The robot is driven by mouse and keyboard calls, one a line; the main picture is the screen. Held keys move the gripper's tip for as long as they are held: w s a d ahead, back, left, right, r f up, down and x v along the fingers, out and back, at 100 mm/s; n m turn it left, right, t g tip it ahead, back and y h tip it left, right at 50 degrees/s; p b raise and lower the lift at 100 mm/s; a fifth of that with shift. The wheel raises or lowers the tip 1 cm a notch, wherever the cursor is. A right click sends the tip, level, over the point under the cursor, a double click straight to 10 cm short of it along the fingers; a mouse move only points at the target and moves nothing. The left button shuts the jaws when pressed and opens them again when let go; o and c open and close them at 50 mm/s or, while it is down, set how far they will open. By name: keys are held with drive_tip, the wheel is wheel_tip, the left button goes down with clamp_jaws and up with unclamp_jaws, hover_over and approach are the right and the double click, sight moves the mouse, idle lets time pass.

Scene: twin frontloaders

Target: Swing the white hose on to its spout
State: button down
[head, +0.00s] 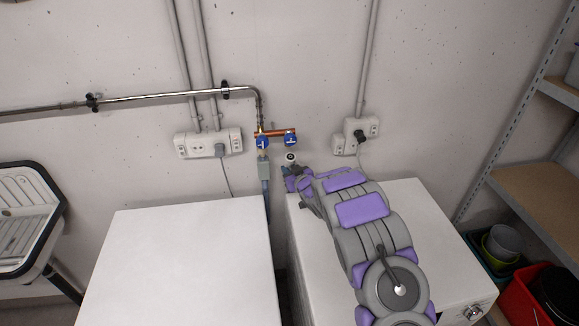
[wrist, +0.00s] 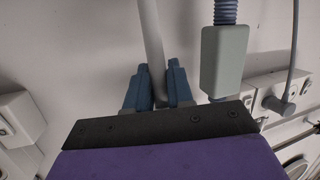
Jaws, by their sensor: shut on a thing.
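The white hose shows in the wrist view (wrist: 151,35) as a pale tube running up between two blue fingers. My gripper (wrist: 158,85) is shut on it. In the head view my gripper (head: 294,181) is at the back of the right white machine, by the wall. The hose's pale end with a dark centre (head: 290,157) shows just above it. The right blue-handled tap (head: 291,140), with its spout, is directly above that end, with a small gap seeming to show between them. My arm hides the rest of the hose in the head view.
The left tap (head: 262,142) on the copper pipe (head: 274,132) has a grey box connector (head: 264,171) on a blue hose, close to my gripper's left. Wall sockets (head: 208,143) flank the taps. The left white machine's top (head: 185,265) is clear. Shelves (head: 535,195) stand right.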

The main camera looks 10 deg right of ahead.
drive_tip(key=shift+w+r+g+p, duration=0.6)
drive_tip(key=shift+w+g+p, duration=0.3)
drive_tip(key=shift+p, duration=2.7)
drive_tip(key=w+g+p, duration=0.1)
drive_tip(key=p, duration=0.5)
drive_tip(key=shift+w+f+m+p, duration=0.1)
drive_tip(key=shift+m+p, duration=0.2)
drive_tip(key=shift+w+f+p, duration=0.1)
drive_tip(key=shift+p, duration=0.55)
drive_tip(key=c, duration=1.1)
unclamp_jaws()
drive_tip(key=shift+w+f+g, duration=0.1)
drive_tip(key=shift+f+g, duration=0.05)
drive_tip(key=shift+g, duration=0.15)
drive_tip(key=shift+s, duration=0.25)
drive_tip(key=b+v, duration=0.1)
drive_tip(key=v, duration=1.6)
drive_tip(key=shift+a, duration=0.1)
